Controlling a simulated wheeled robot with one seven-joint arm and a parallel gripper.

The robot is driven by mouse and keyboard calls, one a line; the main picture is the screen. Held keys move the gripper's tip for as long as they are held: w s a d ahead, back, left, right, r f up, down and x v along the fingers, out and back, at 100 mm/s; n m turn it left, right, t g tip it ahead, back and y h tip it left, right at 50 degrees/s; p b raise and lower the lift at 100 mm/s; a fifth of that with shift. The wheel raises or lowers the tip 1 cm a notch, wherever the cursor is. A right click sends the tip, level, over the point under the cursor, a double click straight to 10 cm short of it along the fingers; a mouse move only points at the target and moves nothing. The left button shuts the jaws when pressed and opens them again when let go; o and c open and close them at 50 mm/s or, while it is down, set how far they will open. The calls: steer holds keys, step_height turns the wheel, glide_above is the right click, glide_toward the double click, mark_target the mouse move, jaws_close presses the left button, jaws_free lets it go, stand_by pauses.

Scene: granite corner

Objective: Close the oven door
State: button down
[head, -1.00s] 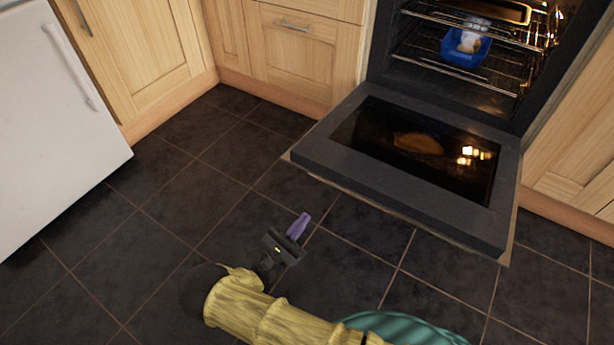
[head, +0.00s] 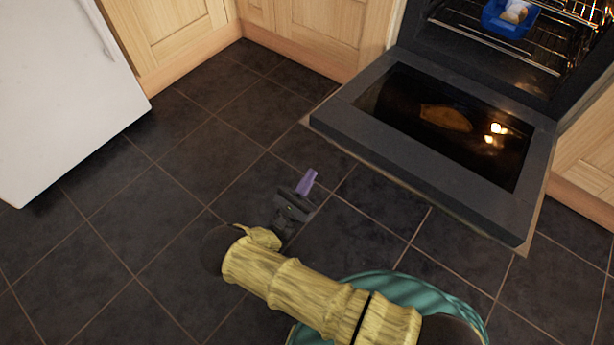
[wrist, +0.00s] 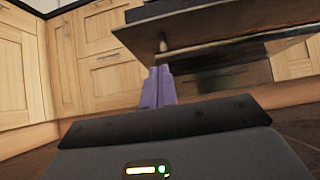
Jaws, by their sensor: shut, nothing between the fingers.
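The oven door (head: 400,160) hangs open, folded down to about level, with its dark glass facing up. My gripper (head: 308,180) has purple fingers and is shut and empty. In the head view it is left of and nearer than the door's front left corner, apart from it. The oven cavity (head: 500,55) is lit and partly cut off at the top.
A blue container (head: 510,18) with pale items sits on an oven rack (head: 470,25), inside the oven. Wooden cabinets (head: 320,30) line the wall left of the oven. A white appliance (head: 65,90) stands at the far left. The dark tiled floor (head: 150,230) is clear.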

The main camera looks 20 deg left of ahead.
steer(key=w+d+r+p, duration=0.2)
steer(key=w+r+p, duration=0.2)
steer(key=r, duration=0.4)
steer(key=shift+w+r, duration=0.25)
steer(key=shift+w, duration=0.4)
